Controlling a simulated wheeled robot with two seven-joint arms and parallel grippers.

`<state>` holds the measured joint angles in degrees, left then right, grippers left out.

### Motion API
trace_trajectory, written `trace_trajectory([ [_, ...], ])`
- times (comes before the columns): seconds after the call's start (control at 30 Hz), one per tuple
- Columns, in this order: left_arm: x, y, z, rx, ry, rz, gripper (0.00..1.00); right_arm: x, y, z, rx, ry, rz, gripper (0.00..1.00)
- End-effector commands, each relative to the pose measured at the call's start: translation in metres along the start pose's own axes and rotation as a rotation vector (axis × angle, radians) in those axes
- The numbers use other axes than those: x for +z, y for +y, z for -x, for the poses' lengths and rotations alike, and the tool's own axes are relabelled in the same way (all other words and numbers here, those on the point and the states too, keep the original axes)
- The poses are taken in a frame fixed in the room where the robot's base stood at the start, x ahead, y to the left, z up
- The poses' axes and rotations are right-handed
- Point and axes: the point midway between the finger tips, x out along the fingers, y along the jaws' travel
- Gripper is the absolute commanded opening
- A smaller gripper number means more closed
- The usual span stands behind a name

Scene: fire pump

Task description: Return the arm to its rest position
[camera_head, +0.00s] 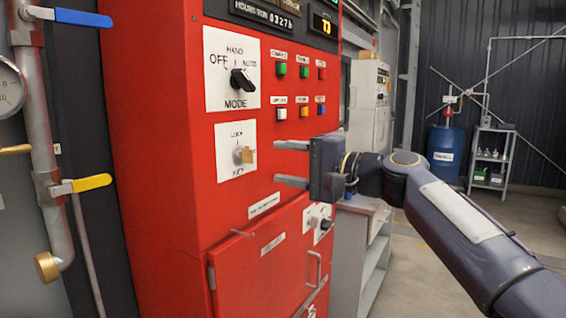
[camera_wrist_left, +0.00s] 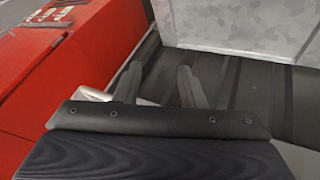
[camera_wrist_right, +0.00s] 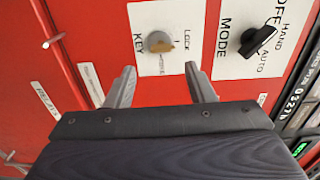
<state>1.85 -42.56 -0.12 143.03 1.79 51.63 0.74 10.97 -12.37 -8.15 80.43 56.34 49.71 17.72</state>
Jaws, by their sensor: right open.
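My right arm (camera_head: 455,215) comes in from the right in the head view. Its gripper (camera_head: 277,162) is open and empty, with its two fingers pointing at the red pump panel (camera_head: 160,120). The fingers stand to the right of the lock/key switch (camera_head: 243,155), apart from it. In the right wrist view the key switch (camera_wrist_right: 160,42) lies beyond the open fingertips (camera_wrist_right: 159,67). My left gripper is outside the head view. In the left wrist view its two fingers (camera_wrist_left: 158,68) are spread with nothing between them, over dark floor beside a red cabinet (camera_wrist_left: 60,60).
A mode knob (camera_head: 241,80) and several coloured buttons (camera_head: 303,70) sit on the panel. A pipe with a yellow-handled valve (camera_head: 80,185) stands at left. A grey cabinet (camera_head: 370,100), a blue barrel (camera_head: 446,150) and a shelf (camera_head: 492,155) stand behind. Floor at right is free.

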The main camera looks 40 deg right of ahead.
Motion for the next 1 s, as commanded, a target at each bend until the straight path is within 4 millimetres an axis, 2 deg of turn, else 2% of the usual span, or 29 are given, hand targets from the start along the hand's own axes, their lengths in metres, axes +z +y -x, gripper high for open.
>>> trace_trajectory([
  [0.33, 0.0, 0.0, 0.0, 0.0, 0.0, 0.0, 0.36, 0.001, 0.001, 0.0, 0.002, -0.001, 0.002, 0.49],
  [0.47, 0.0, 0.0, 0.0, 0.0, 0.0, 0.0, 0.36, 0.017, 0.022, 0.002, 0.057, -0.023, 0.035, 0.49],
  [0.57, 0.0, 0.0, 0.0, 0.0, 0.0, 0.0, 0.36, 0.047, 0.065, 0.008, 0.166, -0.069, 0.107, 0.49],
  [0.67, 0.0, 0.0, 0.0, 0.0, 0.0, 0.0, 0.36, 0.088, 0.125, 0.022, 0.31, -0.145, 0.222, 0.49],
  [0.7, 0.0, 0.0, 0.0, 0.0, 0.0, 0.0, 0.36, 0.105, 0.15, 0.03, 0.368, -0.18, 0.274, 0.49],
  [0.8, 0.0, 0.0, 0.0, 0.0, 0.0, 0.0, 0.36, 0.142, 0.207, 0.051, 0.495, -0.269, 0.404, 0.49],
  [0.9, 0.0, 0.0, 0.0, 0.0, 0.0, 0.0, 0.36, 0.169, 0.254, 0.072, 0.594, -0.347, 0.515, 0.49],
  [1.0, 0.0, 0.0, 0.0, 0.0, 0.0, 0.0, 0.36, 0.189, 0.292, 0.092, 0.671, -0.415, 0.612, 0.49],
])
